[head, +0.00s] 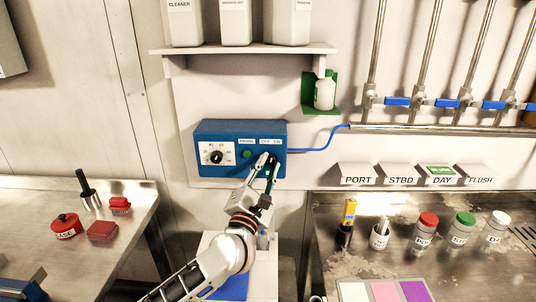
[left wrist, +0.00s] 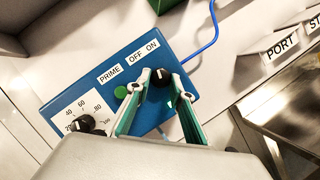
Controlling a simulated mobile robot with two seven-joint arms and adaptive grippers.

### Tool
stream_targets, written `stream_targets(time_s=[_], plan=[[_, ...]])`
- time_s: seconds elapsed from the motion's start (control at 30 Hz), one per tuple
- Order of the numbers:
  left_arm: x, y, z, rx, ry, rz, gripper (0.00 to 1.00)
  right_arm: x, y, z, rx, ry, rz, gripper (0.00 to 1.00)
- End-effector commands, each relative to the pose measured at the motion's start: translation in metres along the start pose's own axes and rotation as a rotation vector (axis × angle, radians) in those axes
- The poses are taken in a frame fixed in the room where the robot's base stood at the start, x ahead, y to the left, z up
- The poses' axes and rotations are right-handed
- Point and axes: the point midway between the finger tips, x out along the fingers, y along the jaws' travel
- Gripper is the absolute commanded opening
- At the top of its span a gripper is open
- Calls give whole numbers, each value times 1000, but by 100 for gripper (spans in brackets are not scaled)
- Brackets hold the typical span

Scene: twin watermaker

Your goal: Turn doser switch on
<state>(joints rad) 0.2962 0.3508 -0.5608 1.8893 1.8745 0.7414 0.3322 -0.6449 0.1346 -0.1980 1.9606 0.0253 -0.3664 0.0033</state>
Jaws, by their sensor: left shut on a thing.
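The blue doser box (head: 237,127) hangs on the wall in the head view, and it fills the middle of the left wrist view (left wrist: 143,58). Its black switch knob (left wrist: 160,78) sits under the OFF and ON labels. My left gripper (head: 268,160) reaches up to the box's right side. In the left wrist view my left gripper (left wrist: 160,84) has its two fingertips on either side of the knob and is shut on it. The knob's white mark seems to point up, between the labels; its exact setting is hard to tell. My right gripper is in neither view.
A dial (head: 216,157) and a green PRIME button (head: 247,154) sit left of the knob. A blue tube (head: 320,148) leaves the box to the right. A shelf (head: 240,50) with white containers is above. Benches stand on both sides below.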

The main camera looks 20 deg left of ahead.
Motion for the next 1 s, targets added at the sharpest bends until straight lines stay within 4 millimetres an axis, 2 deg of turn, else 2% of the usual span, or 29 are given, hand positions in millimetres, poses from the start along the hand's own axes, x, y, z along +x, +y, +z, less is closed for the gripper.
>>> stream_targets(time_s=[0.1, 0.2, 0.5, 1.0], plan=[[0, 1, 0, 83, -1, -35, 0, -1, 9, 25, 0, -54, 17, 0], [0, 2, 0, 139, -1, -58, 0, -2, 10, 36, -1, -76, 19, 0], [0, 2, 0, 242, -1, -102, 0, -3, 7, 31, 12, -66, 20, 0], [0, 2, 0, 265, 0, -111, 0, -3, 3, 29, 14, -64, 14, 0]])
